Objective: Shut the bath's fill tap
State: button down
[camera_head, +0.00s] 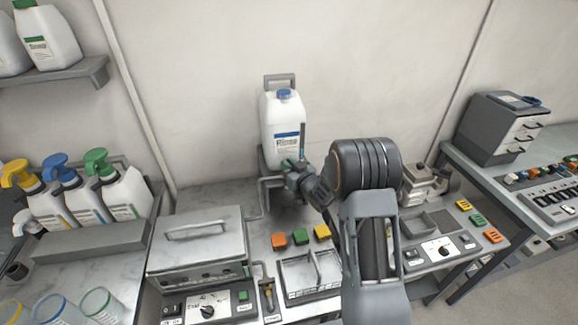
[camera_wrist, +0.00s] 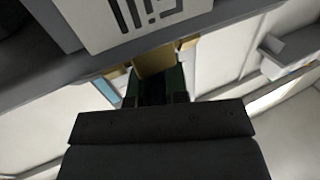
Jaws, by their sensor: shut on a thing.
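A white jug labelled Rinse (camera_head: 283,125) with a blue cap stands on a grey stand at the back wall. The small green fill tap (camera_head: 288,163) is low on its front, mostly hidden by my gripper. My gripper (camera_head: 293,172) reaches it from the right and is shut on it. In the wrist view, the gripper's dark fingers (camera_wrist: 152,92) close at a green and brass-coloured part (camera_wrist: 153,62). The tap's lever angle cannot be told. The bath (camera_head: 200,240) is the lidded metal box at the left, with a grey pipe (camera_head: 263,197) running near it.
Orange, green and yellow blocks (camera_head: 300,237) and a wire basket (camera_head: 310,272) are on the bench in front of the jug. Pump bottles (camera_head: 90,195) stand at the left. A grey device (camera_head: 425,185) sits right of my arm.

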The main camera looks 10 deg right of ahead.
jog(key=h+b, duration=0.1)
jog(key=m+h+b, duration=0.1)
jog(key=b, duration=0.1)
jog(key=shift+a+f+t, duration=0.1)
jog(key=shift+f+t, duration=0.2)
jog(key=shift+f, duration=0.1)
jog(key=m+h+b, duration=0.1)
jog(key=h+b, duration=0.1)
jog(key=b, duration=0.1)
jog(key=shift+m+t, duration=0.3)
jog(key=shift+m, duration=0.1)
jog(key=h+b, duration=0.1)
jog(key=m+h+b, duration=0.1)
jog(key=shift+d+r+m+h, duration=0.2)
jog(key=shift+r+m+h, duration=0.1)
jog(key=shift+r+h, duration=0.1)
jog(key=c, duration=1.4)
grip_release()
